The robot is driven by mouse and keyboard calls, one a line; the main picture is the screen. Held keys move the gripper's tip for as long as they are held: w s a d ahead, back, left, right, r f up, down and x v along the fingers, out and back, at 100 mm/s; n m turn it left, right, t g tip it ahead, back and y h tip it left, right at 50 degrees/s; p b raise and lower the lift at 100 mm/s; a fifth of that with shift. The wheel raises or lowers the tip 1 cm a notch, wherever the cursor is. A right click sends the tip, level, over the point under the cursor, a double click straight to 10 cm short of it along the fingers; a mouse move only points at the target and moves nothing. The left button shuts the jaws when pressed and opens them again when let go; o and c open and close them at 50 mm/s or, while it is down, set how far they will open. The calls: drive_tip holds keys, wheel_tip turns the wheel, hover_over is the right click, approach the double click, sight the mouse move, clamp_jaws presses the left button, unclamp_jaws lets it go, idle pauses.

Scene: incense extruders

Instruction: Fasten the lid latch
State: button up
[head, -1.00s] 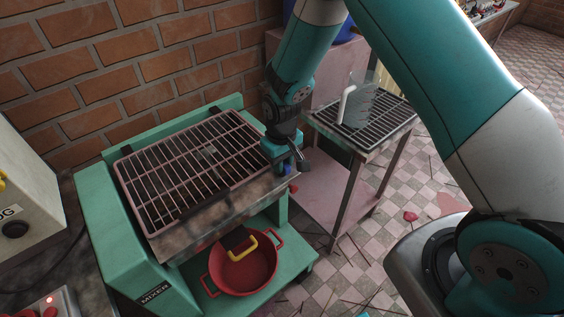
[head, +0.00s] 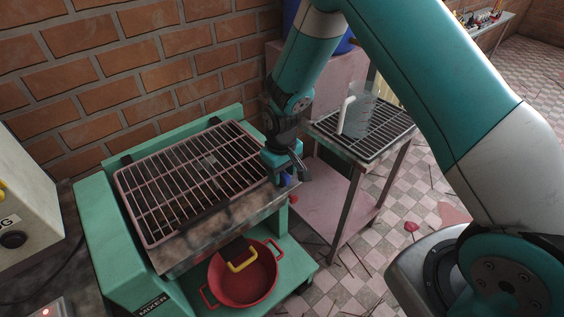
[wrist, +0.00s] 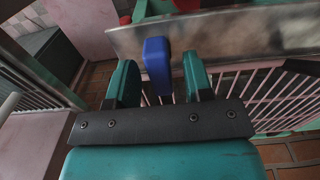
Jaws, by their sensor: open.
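The lid, a pinkish wire grate (head: 190,180), lies flat over the metal trough of the green mixer (head: 95,215). The latch, a small blue tab (wrist: 157,66), sits at the trough's metal edge in the wrist view. In the head view, the blue latch (head: 286,180) shows partly below my gripper (head: 288,172), at the mixer's right front corner. My gripper (wrist: 160,75) is open, with one finger on each side of the latch. Small gaps show between the latch and both fingers. Whether the latch is fastened cannot be told.
A red pot (head: 243,276) with a yellow-handled dark part above it stands on the mixer's lower shelf. A rack table (head: 362,130) with a clear jug (head: 357,112) stands to the right. A control box (head: 25,200) is at the left. Tiled floor lies right of the mixer.

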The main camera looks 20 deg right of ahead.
wheel_tip(320, 180, up, 17)
drive_tip(key=b, duration=0.2)
drive_tip(key=shift+r, duration=0.15)
idle(0.3)
drive_tip(key=s+a+r+n+y, duration=0.1)
drive_tip(key=s+r, duration=0.3)
drive_tip(key=s, duration=0.8)
drive_tip(key=s+a+r+n+y, duration=0.2)
drive_tip(key=s+r, duration=0.3)
drive_tip(key=s, duration=0.8)
drive_tip(key=shift+a+y, duration=0.6)
drive_tip(key=shift+a, duration=0.25)
